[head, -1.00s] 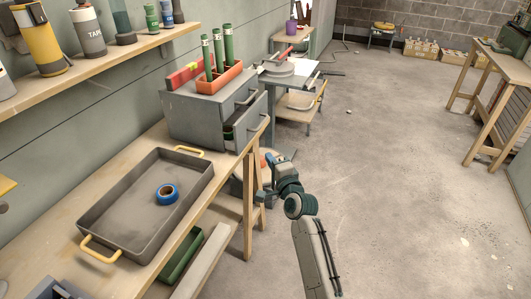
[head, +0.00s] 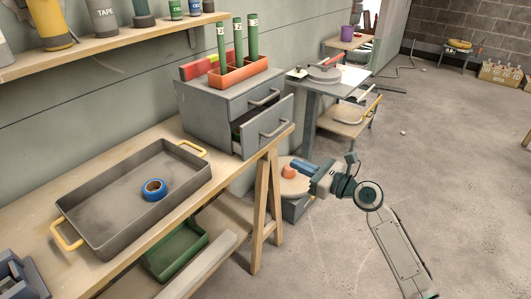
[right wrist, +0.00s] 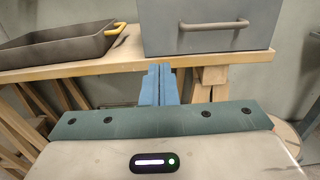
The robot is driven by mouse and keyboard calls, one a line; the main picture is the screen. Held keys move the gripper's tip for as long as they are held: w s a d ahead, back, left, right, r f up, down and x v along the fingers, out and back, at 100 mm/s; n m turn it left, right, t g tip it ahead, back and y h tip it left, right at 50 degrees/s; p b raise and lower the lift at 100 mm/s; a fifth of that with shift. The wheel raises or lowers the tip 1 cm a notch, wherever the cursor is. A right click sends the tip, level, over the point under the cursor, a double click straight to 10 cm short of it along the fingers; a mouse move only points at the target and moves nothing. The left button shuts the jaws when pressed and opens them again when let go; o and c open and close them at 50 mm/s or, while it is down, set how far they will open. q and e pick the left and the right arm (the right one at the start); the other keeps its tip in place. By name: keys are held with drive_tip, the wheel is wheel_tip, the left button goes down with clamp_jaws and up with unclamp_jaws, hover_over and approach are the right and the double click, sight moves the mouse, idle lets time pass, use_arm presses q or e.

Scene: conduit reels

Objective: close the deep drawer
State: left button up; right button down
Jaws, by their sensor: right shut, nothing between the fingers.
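The grey cabinet (head: 203,113) stands at the far end of the workbench, with a drawer above and a deep drawer below. The deep drawer (head: 257,139) is pulled part way out, with something green inside; its bar handle (head: 275,126) faces right. In the right wrist view, a grey drawer front with a handle (right wrist: 212,25) is above and beyond the fingers. My right gripper (head: 297,166) is shut and empty, lower than the deep drawer and to its right, apart from it. Its blue fingers (right wrist: 159,84) are together. My left gripper is not in view.
The workbench (head: 55,222) carries a grey tray (head: 90,190) with blue tape (head: 154,189) in it. An orange holder (head: 232,76) with green tubes stands on the cabinet. A round-topped stool is behind my right gripper. The floor to the right is mostly clear.

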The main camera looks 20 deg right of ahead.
sight(251, 142)
drive_tip(key=x, duration=1.3)
drive_tip(key=shift+s+r, duration=0.1)
drive_tip(key=shift+s, duration=0.05)
drive_tip(key=shift+w+a, duration=0.35)
drive_tip(key=shift+w, duration=0.05)
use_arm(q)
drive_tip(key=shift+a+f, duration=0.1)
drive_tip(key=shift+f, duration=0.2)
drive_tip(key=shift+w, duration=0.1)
